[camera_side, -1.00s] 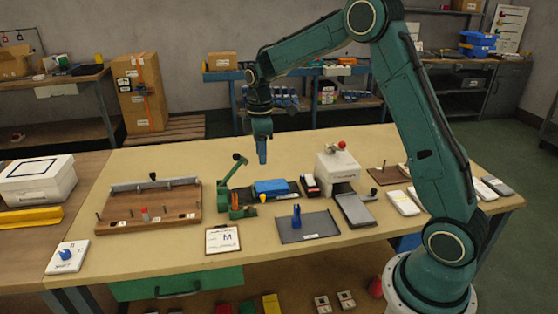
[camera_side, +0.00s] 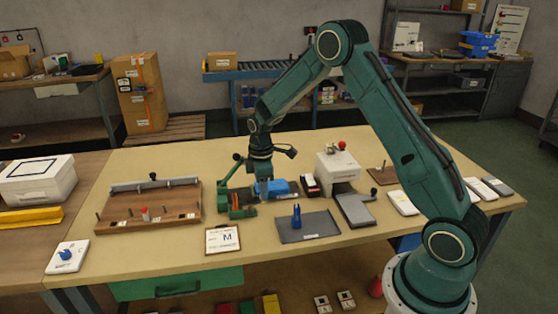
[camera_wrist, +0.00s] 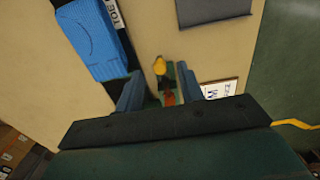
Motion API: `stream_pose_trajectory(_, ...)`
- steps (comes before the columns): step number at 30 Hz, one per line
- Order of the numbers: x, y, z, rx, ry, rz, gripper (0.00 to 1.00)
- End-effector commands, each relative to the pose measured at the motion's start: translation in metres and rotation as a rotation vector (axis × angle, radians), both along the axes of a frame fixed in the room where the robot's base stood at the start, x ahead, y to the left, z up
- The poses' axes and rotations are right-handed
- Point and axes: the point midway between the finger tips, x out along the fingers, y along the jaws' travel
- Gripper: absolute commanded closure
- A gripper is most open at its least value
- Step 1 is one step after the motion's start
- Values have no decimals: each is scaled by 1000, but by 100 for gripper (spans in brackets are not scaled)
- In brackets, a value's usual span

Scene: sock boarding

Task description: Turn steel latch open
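My gripper (camera_side: 264,188) points down over the green fixture (camera_side: 236,205) on the bench. In the wrist view its two blue-grey fingers (camera_wrist: 160,90) are apart. A small part with a rounded yellow end (camera_wrist: 160,65) and a dark and reddish base shows between and just beyond the fingertips. I cannot tell whether the fingers touch it. No part is clearly recognisable as the steel latch; this small part may belong to it. A blue folded sock (camera_side: 287,187) lies on a dark board right of the gripper, and it also shows in the wrist view (camera_wrist: 95,40).
A card marked M (camera_side: 222,240) lies in front of the fixture. A grey mat (camera_side: 318,232) with a blue upright piece is to the right. A wooden board with a metal bar (camera_side: 150,186) lies left. A white press (camera_side: 338,168) stands right of the sock.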

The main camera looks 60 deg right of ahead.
Motion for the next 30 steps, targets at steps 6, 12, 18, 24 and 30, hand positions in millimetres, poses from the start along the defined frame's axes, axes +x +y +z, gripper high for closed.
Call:
stream_pose_trajectory(6,0,0,-11,0,0,0,62)
stream_pose_trajectory(12,0,0,-12,0,0,0,62)
stream_pose_trajectory(18,0,0,-12,0,0,0,84)
stream_pose_trajectory(24,0,0,-12,0,0,0,100)
stream_pose_trajectory(30,0,0,-12,0,-1,-15,100)
